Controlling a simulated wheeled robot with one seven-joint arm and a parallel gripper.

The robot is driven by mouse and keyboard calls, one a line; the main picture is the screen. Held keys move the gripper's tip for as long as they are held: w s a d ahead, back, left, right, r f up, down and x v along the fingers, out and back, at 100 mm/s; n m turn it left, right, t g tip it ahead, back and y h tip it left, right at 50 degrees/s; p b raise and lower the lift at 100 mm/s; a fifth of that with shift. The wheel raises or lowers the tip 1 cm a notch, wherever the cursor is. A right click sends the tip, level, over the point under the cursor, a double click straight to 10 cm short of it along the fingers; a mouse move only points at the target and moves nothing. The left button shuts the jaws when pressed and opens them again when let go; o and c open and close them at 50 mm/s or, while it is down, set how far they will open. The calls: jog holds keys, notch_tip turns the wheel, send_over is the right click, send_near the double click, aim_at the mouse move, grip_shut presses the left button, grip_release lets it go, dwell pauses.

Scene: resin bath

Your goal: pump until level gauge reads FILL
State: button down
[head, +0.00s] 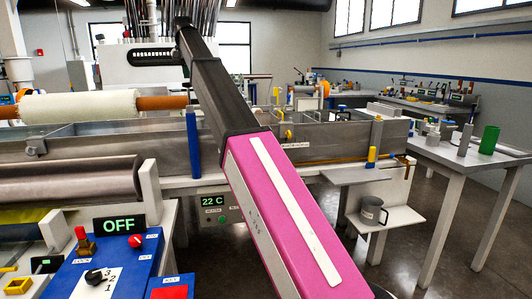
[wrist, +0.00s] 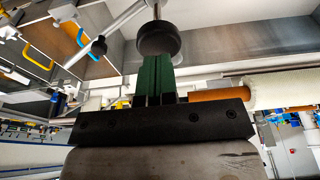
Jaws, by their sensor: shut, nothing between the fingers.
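My gripper (wrist: 156,72) shows in the wrist view with its green fingers together and nothing held. A round black knob (wrist: 158,38) on a thin metal rod is right at the fingertips and overlaps them in the picture. I cannot tell whether they touch. I cannot make out a level gauge or a FILL reading in either view.
A white roll (head: 75,107) on an orange core lies above the bath at left. A small display (head: 213,201) reads 22 C. A control panel (head: 150,255) with an OFF display (head: 119,224) stands at front left. A grey mug (head: 372,212) sits on a low shelf at right.

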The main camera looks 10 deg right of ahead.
aim_at(188, 87)
jog(key=shift+f, duration=3.15)
jog(key=shift+r, duration=3.2)
notch_tip(188, 87, up, 6)
jog(key=shift+f, duration=0.1)
